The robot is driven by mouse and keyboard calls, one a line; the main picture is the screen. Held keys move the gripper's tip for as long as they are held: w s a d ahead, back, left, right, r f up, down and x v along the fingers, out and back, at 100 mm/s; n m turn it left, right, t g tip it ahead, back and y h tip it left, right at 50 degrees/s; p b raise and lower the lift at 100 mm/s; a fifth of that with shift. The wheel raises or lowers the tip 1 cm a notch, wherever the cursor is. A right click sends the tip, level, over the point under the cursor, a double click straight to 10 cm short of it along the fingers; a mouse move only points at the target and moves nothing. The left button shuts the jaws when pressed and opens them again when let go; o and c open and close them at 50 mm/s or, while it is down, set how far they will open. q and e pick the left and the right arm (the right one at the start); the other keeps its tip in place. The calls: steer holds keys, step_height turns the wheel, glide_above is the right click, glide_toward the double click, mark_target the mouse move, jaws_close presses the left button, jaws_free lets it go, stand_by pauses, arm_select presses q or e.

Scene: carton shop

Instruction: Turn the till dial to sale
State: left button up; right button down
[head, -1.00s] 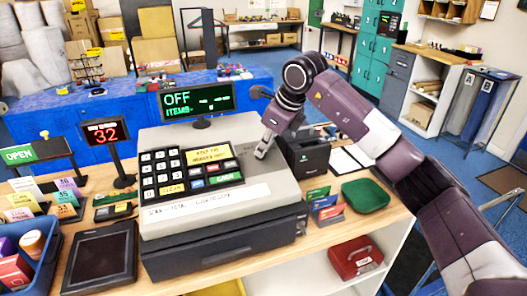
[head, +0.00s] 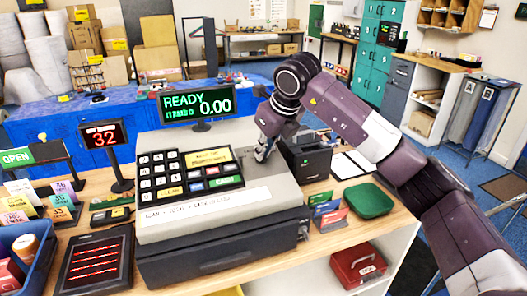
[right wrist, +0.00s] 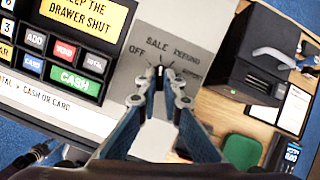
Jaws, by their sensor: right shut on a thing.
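The till (head: 215,195) stands on the wooden counter, and its screen (head: 197,102) reads READY and 0.00. The dial (right wrist: 160,70) is on the till's sloping top, right of the keypad. It is mostly hidden by my fingers. Printed words OFF, SALE and REFUND curve around it, with a further word at the right partly covered. Its visible tip points up toward SALE in the right wrist view. My right gripper (head: 262,153) is over the dial with its fingertips closed around it; they also show in the right wrist view (right wrist: 160,80). My left gripper is out of view.
A black printer (head: 308,158), a card rack (head: 328,212) and a green tray (head: 369,200) stand right of the till. A 32 display (head: 104,135), a tablet with red lines (head: 95,262) and a blue bin (head: 25,260) are at the left.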

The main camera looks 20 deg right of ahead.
steer(key=c, duration=2.1)
jaws_free()
steer(key=v, duration=1.2)
steer(key=shift+s, duration=0.1)
steer(key=shift+f, duration=0.1)
